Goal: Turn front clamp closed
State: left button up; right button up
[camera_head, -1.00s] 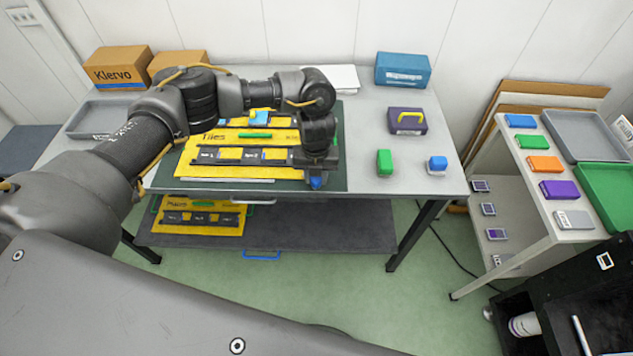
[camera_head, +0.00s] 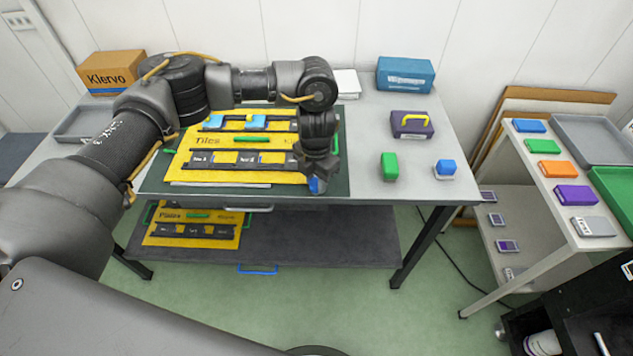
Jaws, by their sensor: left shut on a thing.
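A yellow board (camera_head: 182,166) marked "Tiles" lies on the dark green mat (camera_head: 156,183) on the table. A black rail (camera_head: 246,161) runs along its front part. My left gripper (camera_head: 317,183) points down at the front right corner of the board and is shut. A small blue part shows at its fingertips; it seems to be the front clamp, but the gripper hides most of it, so its angle cannot be told. My right gripper is not in view.
A second yellow board (camera_head: 160,235) lies on the lower shelf. A side rack (camera_head: 557,233) holds coloured boxes.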

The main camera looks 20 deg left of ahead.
aim_at(316, 182)
pick_arm(q)
jog(key=shift+w+r+m, duration=0.1)
jog(key=shift+m, duration=0.2)
jog(key=o, duration=1)
jog(key=shift+c, duration=0.2)
notch_tip(316, 182, up, 11)
jog(key=b, duration=0.1)
